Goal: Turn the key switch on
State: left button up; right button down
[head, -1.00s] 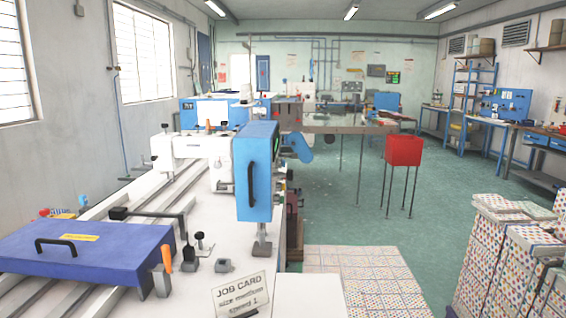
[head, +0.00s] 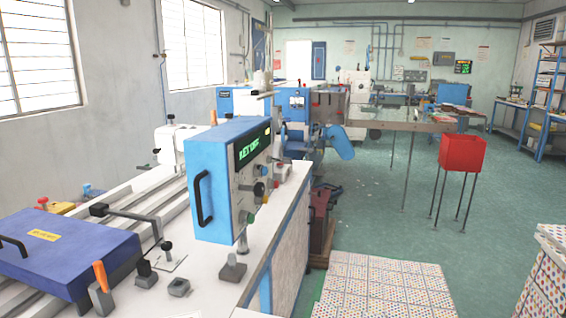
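A blue control box (head: 212,185) stands on a post on the white machine table, left of the middle of the head view. Its light front panel (head: 246,188) faces right and shows at a steep slant. A dark display (head: 252,146) with green letters, seemingly "KEY OFF", is at its top. Several small knobs and buttons sit below, among them a dark round one (head: 259,189), a red one and a green one. Which one is the key switch I cannot tell. Neither of my grippers is in view.
The white machine table (head: 268,220) carries a purple-blue cover (head: 70,250) and several small levers at the left. Patterned flat stacks (head: 385,285) lie on the floor at front right. A red bin (head: 462,153) stands farther back. Green floor between them is clear.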

aim_at(288, 161)
jog(key=l+u, duration=0.1)
jog(key=u, duration=0.65)
jog(key=i+l+u, duration=0.1)
jog(key=l+u, duration=0.35)
jog(key=l, duration=0.25)
jog(key=l+u, duration=0.5)
jog(key=l, duration=0.25)
